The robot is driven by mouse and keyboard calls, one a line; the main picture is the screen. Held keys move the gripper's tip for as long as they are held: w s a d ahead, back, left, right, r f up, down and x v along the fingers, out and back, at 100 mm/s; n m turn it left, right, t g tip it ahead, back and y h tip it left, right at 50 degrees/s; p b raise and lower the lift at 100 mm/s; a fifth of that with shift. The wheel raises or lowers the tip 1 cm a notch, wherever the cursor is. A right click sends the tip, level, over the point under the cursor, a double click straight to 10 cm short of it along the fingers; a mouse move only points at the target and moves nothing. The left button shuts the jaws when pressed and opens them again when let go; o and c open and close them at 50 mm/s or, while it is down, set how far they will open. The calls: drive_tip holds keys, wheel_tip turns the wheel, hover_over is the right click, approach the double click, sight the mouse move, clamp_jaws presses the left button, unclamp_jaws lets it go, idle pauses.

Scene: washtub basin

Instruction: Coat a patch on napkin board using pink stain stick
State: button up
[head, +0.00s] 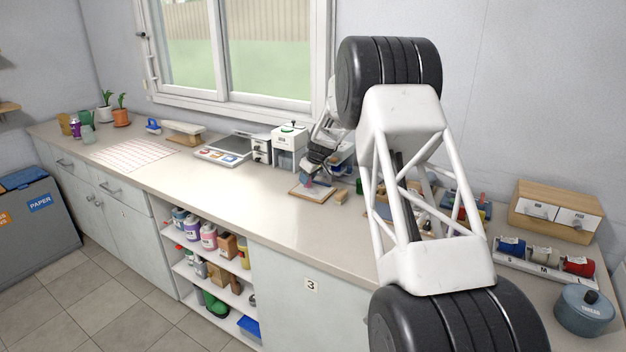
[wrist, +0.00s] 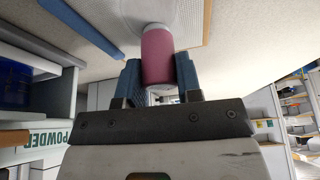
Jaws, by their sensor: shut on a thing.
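My gripper (wrist: 159,76) is shut on the pink stain stick (wrist: 158,54), a pink cylinder with a pale end, held between blue finger pads. The napkin board (head: 303,193), a pale cloth-like panel with a wooden rim, lies flat on the counter below my gripper (head: 310,179) in the head view. In the wrist view the board (wrist: 193,12) is at the top, and the stick's far end is against or very close to it; I cannot tell which. No pink mark shows on the visible part of the board. The stick is small and partly hidden in the head view.
A white dispenser (head: 289,149) and a scale (head: 224,149) stand left of the board. A small wooden block (head: 341,197) is just right of it. Spools (head: 543,256), a drawer box (head: 556,211) and a blue pot (head: 585,311) are at the right. The counter front is clear.

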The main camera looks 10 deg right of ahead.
drive_tip(key=shift+w+a, duration=0.6)
drive_tip(key=shift+w+a+r, duration=0.1)
drive_tip(key=shift+w+r, duration=0.05)
drive_tip(key=shift+r, duration=0.1)
wheel_tip(320, 180, up, 8)
drive_tip(key=shift+f, duration=0.15)
drive_tip(key=shift+f, duration=0.15)
idle(0.7)
